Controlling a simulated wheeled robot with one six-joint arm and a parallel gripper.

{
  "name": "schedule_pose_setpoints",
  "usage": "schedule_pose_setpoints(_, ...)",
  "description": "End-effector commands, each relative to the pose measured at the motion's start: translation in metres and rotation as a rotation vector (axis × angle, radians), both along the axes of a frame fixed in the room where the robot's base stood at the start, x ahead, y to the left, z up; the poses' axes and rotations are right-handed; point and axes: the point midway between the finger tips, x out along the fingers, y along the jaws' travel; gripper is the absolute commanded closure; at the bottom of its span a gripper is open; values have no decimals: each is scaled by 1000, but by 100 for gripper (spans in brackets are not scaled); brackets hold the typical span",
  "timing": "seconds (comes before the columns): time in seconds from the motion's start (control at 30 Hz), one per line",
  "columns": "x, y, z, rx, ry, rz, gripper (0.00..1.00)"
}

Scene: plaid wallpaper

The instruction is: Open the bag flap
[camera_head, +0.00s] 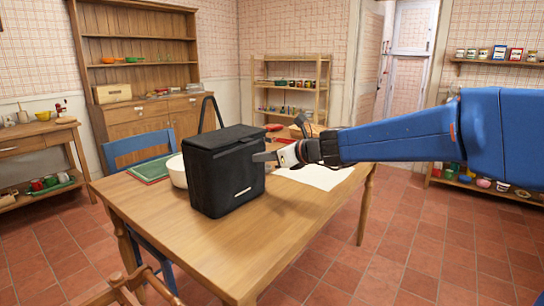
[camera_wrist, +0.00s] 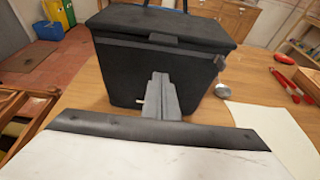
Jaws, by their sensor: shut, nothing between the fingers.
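A black box-shaped bag (camera_head: 228,180) stands upright on the wooden table. Its flap (camera_head: 222,137) lies closed across the top, with a raised strap handle (camera_head: 207,112) behind it. In the wrist view, the bag (camera_wrist: 150,85) fills the upper middle, and the flap (camera_wrist: 165,27) has a small tab (camera_wrist: 178,40) at its front edge. My gripper (camera_head: 262,157) is at the bag's right side in the head view, just below the flap's edge. Its grey fingers (camera_wrist: 160,95) are together and empty in front of the bag wall, below the tab. I cannot tell whether they touch the bag.
A white bowl (camera_head: 177,172) and a green board (camera_head: 153,168) lie left of the bag. A white sheet (camera_head: 318,175) lies to its right, with red-handled tongs (camera_wrist: 291,86) nearby. A blue chair (camera_head: 137,147) stands behind the table. The table's front (camera_head: 225,250) is clear.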

Motion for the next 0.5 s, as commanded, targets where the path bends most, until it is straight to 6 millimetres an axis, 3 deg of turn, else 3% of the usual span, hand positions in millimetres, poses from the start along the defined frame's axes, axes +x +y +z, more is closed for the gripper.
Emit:
schedule_pose_setpoints(0.17,16,21,-9,-1,0,2,100)
schedule_pose_setpoints(0.3,15,18,13,0,-5,1,100)
schedule_pose_setpoints(0.5,15,18,29,-1,-3,2,100)
